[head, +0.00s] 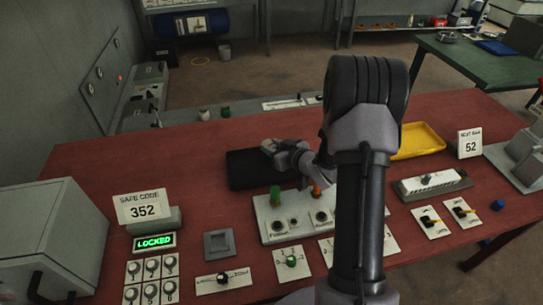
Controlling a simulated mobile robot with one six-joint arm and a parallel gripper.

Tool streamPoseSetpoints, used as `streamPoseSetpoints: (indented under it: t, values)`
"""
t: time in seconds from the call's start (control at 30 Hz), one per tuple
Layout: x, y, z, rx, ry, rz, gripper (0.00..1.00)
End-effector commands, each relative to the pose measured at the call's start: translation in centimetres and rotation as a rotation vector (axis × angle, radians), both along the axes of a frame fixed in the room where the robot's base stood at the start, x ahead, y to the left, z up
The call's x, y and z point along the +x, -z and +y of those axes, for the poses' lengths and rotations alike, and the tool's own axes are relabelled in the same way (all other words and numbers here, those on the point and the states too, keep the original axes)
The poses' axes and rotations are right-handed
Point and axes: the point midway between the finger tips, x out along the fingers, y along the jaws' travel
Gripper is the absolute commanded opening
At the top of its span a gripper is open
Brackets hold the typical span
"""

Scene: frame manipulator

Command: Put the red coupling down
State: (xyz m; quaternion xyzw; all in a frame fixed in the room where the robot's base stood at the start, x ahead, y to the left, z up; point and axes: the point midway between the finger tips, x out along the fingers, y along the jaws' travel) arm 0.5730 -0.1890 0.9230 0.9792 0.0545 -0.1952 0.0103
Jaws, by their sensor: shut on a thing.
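My gripper (269,147) is over the black mat (240,171) near the middle of the red table, with its fingers pointing left. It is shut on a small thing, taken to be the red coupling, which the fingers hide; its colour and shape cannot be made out. Whether it touches the mat cannot be told. An orange-red piece (316,189) and a green piece (275,194) stand upright on a pale fixture block (271,229) in front of the mat. My arm hides the right part of this block.
A yellow tray (420,140) lies to the right of my arm. A card reading 352 (143,208), a lit LOCKED display (154,242) and a grey safe (45,235) stand on the left. A white connector block (430,183) and switch plates are on the right.

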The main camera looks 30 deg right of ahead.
Motion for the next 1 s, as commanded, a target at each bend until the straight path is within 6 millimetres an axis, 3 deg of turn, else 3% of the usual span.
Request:
streamPoseSetpoints:
  t: [0.03, 0.1, 0.3, 0.83, 0.87, 0.93, 1.0]
  values:
    - [0.0, 1.5, 0.0, 0.002, 0.0, 0.002, 0.0]
    - [0.0, 2.1, 0.0, 0.001, -0.001, 0.0, 0.0]
    - [0.0, 1.8, 0.0, 0.0, 0.0, -0.001, 0.0]
    - [-0.1, 3.3, 0.1, 0.002, 0.0, 0.004, 0.0]
    - [-0.1, 3.4, 0.1, 0.003, 0.0, 0.005, 0.36]
    - [-0.2, 3.4, 0.1, 0.003, 0.001, 0.007, 0.5]
    - [-0.2, 3.6, 0.1, 0.005, 0.0, 0.01, 0.52]
